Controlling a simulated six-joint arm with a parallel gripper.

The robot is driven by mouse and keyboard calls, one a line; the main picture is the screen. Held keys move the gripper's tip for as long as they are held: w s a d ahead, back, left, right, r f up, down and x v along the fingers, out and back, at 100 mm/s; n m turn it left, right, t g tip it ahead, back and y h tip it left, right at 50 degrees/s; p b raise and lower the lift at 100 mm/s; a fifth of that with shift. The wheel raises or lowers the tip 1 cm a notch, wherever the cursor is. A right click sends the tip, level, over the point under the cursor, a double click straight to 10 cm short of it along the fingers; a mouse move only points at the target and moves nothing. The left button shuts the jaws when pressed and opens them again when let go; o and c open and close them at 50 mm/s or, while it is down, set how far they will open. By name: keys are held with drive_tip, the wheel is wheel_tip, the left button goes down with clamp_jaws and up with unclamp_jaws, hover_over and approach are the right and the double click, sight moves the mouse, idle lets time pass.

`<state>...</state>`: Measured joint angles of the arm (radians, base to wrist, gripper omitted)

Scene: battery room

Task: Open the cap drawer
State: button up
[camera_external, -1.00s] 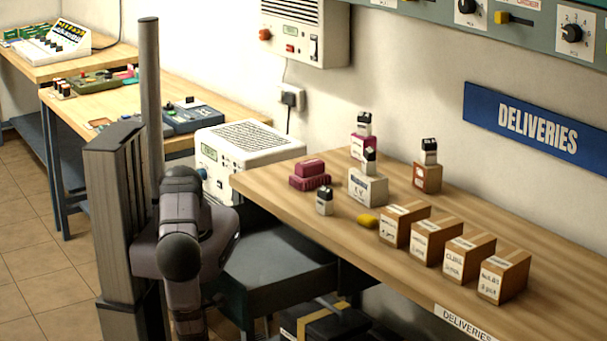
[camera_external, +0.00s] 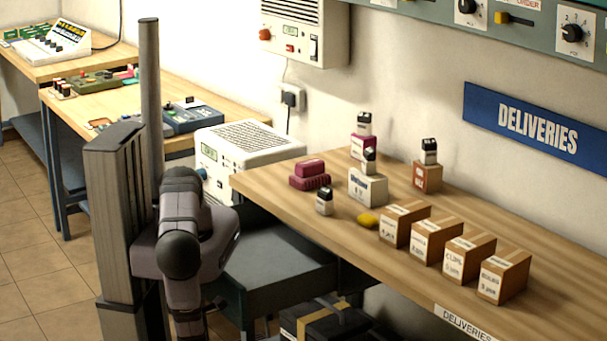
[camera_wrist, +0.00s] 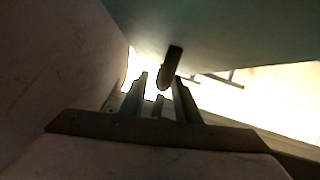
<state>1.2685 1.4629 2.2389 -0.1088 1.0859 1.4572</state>
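In the wrist view, my gripper (camera_wrist: 160,98) has its two fingers apart, with a bright gap between them. A dark, rounded bar (camera_wrist: 171,68), which looks like a handle, lies just ahead of the fingertips, toward the right finger. It stands out from a dark green surface (camera_wrist: 230,35) across the top. I cannot tell whether the fingers touch the bar. In the external view, a dark grey-green cabinet (camera_external: 275,262) stands beside the workbench, right of my arm. No label identifies the cap drawer.
A white instrument (camera_external: 245,150) stands behind my arm. A pale surface (camera_wrist: 55,65) fills the wrist view's left.

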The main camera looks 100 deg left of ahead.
drive_tip(key=v, duration=0.6)
drive_tip(key=shift+b, duration=0.45)
drive_tip(key=shift+d, duration=0.1)
drive_tip(key=w+d+n+t+h+p, duration=0.1)
drive_tip(key=w+d+n+h+p, duration=0.3)
drive_tip(key=w+d+n+h, duration=0.9)
drive_tip(key=w+a+r+n+t+h+p, duration=0.2)
drive_tip(key=w+a+r+n, duration=0.3)
drive_tip(key=r+n, duration=0.3)
drive_tip(key=w+a+r+n+t+h+p, duration=0.2)
drive_tip(key=w+a+r+n+t, duration=0.2)
drive_tip(key=w+a+r+n, duration=0.2)
wheel_tip(320, 180, up, 4)
drive_tip(key=n, duration=0.2)
drive_tip(key=shift+w+a+f+n, duration=0.15)
drive_tip(key=shift+w+a+n, duration=0.05)
drive_tip(key=shift+a+n, duration=0.1)
